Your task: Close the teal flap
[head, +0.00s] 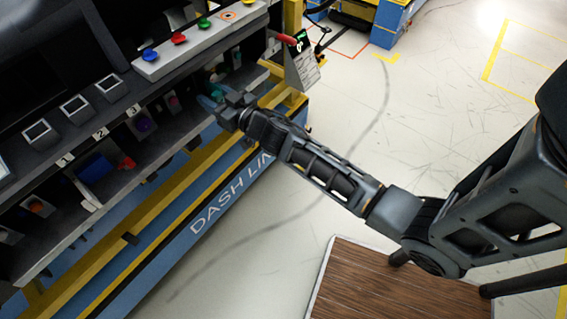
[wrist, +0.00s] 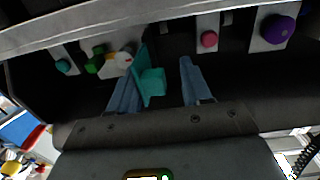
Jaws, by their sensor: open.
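The teal flap (wrist: 152,82) shows in the wrist view as a thin upright plate seen nearly edge-on, with a blocky teal tab on its right side. My gripper (wrist: 160,68) is open, its two blue fingers apart. The flap stands between them, close against the left finger; I cannot tell whether they touch. The right finger is clear of it. In the head view my gripper (head: 212,98) reaches into the dark shelf bay at the dashboard's right end, and a bit of teal (head: 217,89) shows beside it. The flap's hinge is hidden.
A purple knob (wrist: 278,28), a pink knob (wrist: 209,39), a green part (wrist: 95,62) and a teal knob (wrist: 63,66) sit on the panel around the fingers. The shelf's grey edge (wrist: 100,26) crosses above them. The floor (head: 420,110) at the right is open.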

